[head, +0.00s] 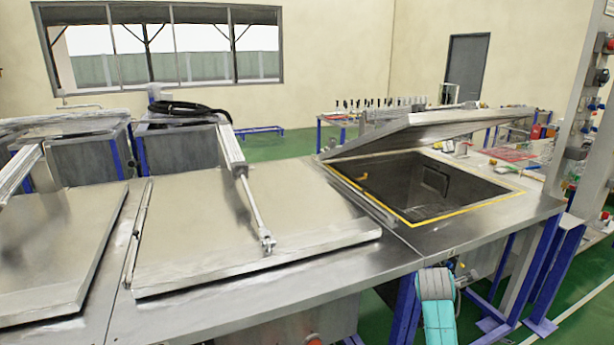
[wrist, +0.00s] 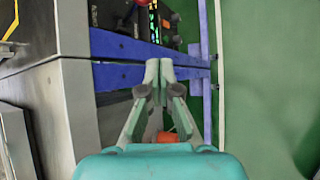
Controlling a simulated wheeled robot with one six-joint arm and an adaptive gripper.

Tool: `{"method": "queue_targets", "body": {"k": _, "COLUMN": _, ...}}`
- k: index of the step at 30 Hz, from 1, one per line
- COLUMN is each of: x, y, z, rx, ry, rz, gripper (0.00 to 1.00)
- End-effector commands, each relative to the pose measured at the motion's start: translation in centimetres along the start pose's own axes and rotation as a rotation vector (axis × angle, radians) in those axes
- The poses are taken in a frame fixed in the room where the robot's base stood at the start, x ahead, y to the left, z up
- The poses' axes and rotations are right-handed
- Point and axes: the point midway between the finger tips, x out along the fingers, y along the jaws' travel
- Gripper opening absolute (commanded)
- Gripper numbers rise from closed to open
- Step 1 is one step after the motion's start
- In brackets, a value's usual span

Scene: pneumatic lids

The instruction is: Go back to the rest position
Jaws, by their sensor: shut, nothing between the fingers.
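My gripper shows in the wrist view (wrist: 159,72) with its two fingertips together and nothing between them. It points down past the blue frame (wrist: 125,46) of the bench, over the green floor. In the head view, a teal and grey part of my arm shows at the bottom, in front of the bench's front edge; the fingertips are hidden there. The right lid (head: 445,124) is raised at a tilt over an open tank (head: 430,185) with a yellow rim. The middle lid (head: 200,225) lies shut, with a pneumatic cylinder (head: 236,160) on it.
Another shut lid (head: 55,250) lies at the left. A steel post (head: 575,110) with switches stands at the right. Blue bench legs (head: 403,310) stand close to my arm. Green floor (wrist: 260,90) is open beside the bench in the wrist view.

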Motion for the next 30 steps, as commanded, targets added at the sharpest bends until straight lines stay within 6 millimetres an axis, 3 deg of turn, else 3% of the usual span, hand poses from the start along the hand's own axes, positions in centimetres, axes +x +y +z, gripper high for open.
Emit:
{"method": "queue_targets", "body": {"k": 1, "x": 0.6, "y": -1.8, "z": -1.7, "rx": 0.025, "ry": 0.009, "rz": 0.009, "gripper": 0.00}}
{"method": "queue_targets", "body": {"k": 6, "x": 1.4, "y": -6.8, "z": -6.6, "rx": 0.152, "ry": 0.035, "rz": 0.072, "gripper": 0.00}}
{"method": "queue_targets", "body": {"k": 14, "x": 0.6, "y": -14.6, "z": -13.1, "rx": 0.357, "ry": 0.097, "rz": 0.159, "gripper": 0.00}}
{"method": "queue_targets", "body": {"k": 23, "x": -3.1, "y": -23.4, "z": -18.8, "rx": 0.607, "ry": 0.193, "rz": 0.238, "gripper": 0.00}}
{"method": "queue_targets", "body": {"k": 30, "x": -7.8, "y": -30.0, "z": -21.8, "rx": 0.815, "ry": 0.286, "rz": 0.284, "gripper": 0.00}}
